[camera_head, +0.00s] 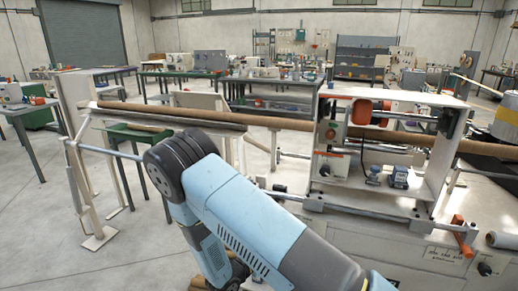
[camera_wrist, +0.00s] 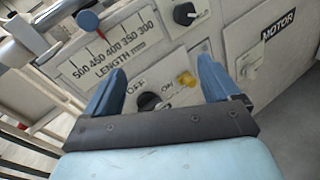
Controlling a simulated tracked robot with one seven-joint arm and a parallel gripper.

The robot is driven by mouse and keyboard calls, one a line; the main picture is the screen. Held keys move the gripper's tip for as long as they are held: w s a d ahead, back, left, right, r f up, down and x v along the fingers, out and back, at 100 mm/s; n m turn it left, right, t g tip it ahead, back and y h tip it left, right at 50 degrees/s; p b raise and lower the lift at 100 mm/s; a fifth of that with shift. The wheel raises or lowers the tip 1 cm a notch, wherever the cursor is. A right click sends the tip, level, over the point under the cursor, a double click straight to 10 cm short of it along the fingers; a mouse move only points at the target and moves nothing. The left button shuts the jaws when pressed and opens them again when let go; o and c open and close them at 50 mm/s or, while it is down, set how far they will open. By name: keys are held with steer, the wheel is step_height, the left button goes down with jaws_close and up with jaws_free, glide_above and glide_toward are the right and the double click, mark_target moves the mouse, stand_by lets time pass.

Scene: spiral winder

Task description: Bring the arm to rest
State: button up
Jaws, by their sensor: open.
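My gripper (camera_wrist: 163,88) shows in the wrist view with its two blue fingers apart and nothing between them. It faces the winder's front panel, tilted in the picture. Between and beyond the fingers are a black OFF/ON knob (camera_wrist: 149,101) and a yellow part (camera_wrist: 186,78). The length scale (camera_wrist: 108,48) is at the upper left, with a blue round knob (camera_wrist: 88,20) above it. I cannot tell whether the fingers touch the panel. In the head view my blue arm (camera_head: 240,215) reaches up from the bottom and bends at a dark joint; the gripper is hidden there.
The spiral winder (camera_head: 400,215) fills the right, with a long brown tube (camera_head: 230,118) running left from it over a trough and stand (camera_head: 85,190). An orange handle (camera_head: 464,230) sticks out at its front right. Workbenches (camera_head: 265,90) stand behind. Floor at the lower left is clear.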

steer(key=s+d+r+m+g+y, duration=0.15)
steer(key=d+r+m+g, duration=0.3)
steer(key=r, duration=0.45)
steer(key=s+d+r+m+g, duration=0.35)
steer(key=d+r+m, duration=0.25)
steer(key=r, duration=0.2)
steer(key=s+d+r+m+g+y, duration=0.1)
steer(key=s+d+r+m+g, duration=0.1)
steer(key=d+r+m+g, duration=0.5)
steer(key=s+d+r+m+t+y, duration=0.2)
steer(key=s+r+m+t+y, duration=0.5)
steer(key=s+r, duration=1)
steer(key=shift+s+d+r+t+y, duration=0.4)
steer(key=shift+r+t+y, duration=0.2)
steer(key=shift+r+y, duration=0.7)
